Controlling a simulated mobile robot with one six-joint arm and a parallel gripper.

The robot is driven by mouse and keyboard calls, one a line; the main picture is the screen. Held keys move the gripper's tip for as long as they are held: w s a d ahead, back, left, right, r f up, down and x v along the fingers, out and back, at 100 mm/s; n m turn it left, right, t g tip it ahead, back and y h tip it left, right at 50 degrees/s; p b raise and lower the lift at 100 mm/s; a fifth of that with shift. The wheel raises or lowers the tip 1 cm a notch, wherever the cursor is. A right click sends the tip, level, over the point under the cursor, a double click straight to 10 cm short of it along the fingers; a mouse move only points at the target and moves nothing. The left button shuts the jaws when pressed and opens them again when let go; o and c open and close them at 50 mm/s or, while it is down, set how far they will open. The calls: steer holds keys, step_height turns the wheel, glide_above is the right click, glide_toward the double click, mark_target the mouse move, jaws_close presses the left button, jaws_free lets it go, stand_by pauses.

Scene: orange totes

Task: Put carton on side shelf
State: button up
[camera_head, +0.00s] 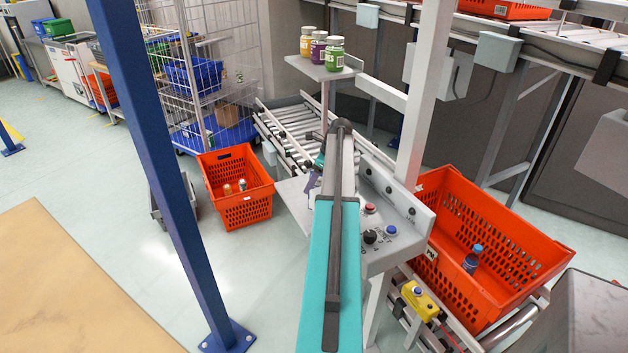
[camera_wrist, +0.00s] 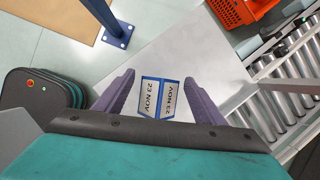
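My gripper (camera_wrist: 157,80) has purple fingers, spread apart over a pale grey surface (camera_wrist: 185,50). Between and below the fingers is a blue-edged item with two white faces marked 23 NOV (camera_wrist: 159,97); gaps show on both sides of it. I cannot tell if this is the carton. In the head view my arm mostly hides the gripper, with a bit of purple finger (camera_head: 312,181) showing. A brown cardboard box (camera_head: 228,115) sits in the wire trolley at the back. A small raised grey shelf (camera_head: 318,70) holds three jars; I cannot tell if it is the side shelf.
An orange tote (camera_head: 240,211) with small items stands left of the grey worktop (camera_head: 292,197). Another orange tote (camera_head: 447,237) holding a dark bottle (camera_head: 472,261) is at right. A roller conveyor (camera_head: 290,130) lies behind. A blue post (camera_head: 160,150) rises at left.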

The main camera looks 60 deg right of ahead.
steer(key=shift+r, duration=0.2)
steer(key=shift+b+v, duration=0.8)
steer(key=shift+v, duration=2.95)
steer(key=shift+w, duration=0.1)
